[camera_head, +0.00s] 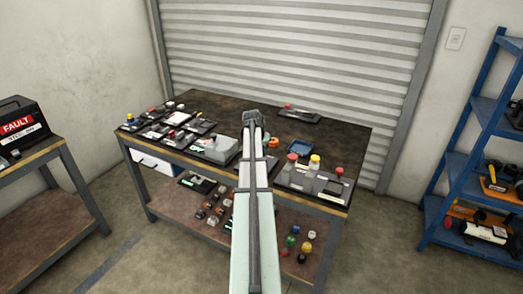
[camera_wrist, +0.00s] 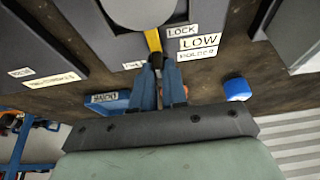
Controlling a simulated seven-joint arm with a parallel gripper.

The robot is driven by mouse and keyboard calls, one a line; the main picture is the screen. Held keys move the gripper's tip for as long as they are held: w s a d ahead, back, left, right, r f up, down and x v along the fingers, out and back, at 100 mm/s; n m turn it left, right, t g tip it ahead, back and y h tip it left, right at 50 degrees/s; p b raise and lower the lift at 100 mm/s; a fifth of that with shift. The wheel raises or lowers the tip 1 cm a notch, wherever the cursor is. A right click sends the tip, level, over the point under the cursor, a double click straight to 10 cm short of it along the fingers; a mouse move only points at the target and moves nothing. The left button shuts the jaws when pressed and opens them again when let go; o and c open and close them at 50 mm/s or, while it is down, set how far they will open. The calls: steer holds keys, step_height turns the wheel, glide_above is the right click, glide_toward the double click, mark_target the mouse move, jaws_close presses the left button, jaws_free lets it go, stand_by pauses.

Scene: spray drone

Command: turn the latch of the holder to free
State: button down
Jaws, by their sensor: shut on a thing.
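The low holder (camera_wrist: 200,18) is a grey block in the wrist view, with a round pale grey part at the top edge. Its latch (camera_wrist: 153,40) shows as a yellow bar with a dark end. The "LOCK" label (camera_wrist: 182,30) is right of the bar. A label partly covered by my finger, apparently "FREE" (camera_wrist: 132,65), is lower left. My gripper (camera_wrist: 158,68) is shut on the latch's dark end; the fingers hide part of it. The bar points down between the two labels, slightly tilted. In the head view my arm covers the latch, and my gripper (camera_head: 254,118) is over the bench.
A blue tray (camera_wrist: 105,102) and a blue block (camera_wrist: 237,88) lie close to my fingers. The bench (camera_head: 345,133) carries bottles with red and yellow caps (camera_head: 314,164) at right and several small devices at left. A shutter stands behind.

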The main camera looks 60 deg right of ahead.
steer(key=shift+n, duration=0.3)
steer(key=n, duration=0.2)
steer(key=n+t, duration=0.1)
steer(key=shift+s+n+t+y, duration=0.2)
steer(key=shift+n+t+y, duration=0.1)
steer(key=shift+n, duration=0.1)
steer(key=n, duration=0.2)
steer(key=n+t, duration=0.1)
steer(key=n, duration=0.1)
steer(key=shift+d+n+t+y, duration=0.1)
steer(key=shift+n+t+y, duration=0.2)
steer(key=shift+y, duration=0.1)
steer(key=n+y, duration=0.1)
steer(key=n, duration=0.1)
steer(key=n+t, duration=0.1)
steer(key=n, duration=0.2)
steer(key=shift+s+d+y, duration=0.1)
steer(key=shift+d+y, duration=0.05)
steer(key=shift+y, duration=0.25)
steer(key=shift+n+y, duration=0.7)
steer(key=shift+n, duration=1.2)
steer(key=shift+f, duration=0.1)
steer(key=c, duration=1.2)
jaws_free()
steer(key=shift+o, duration=0.2)
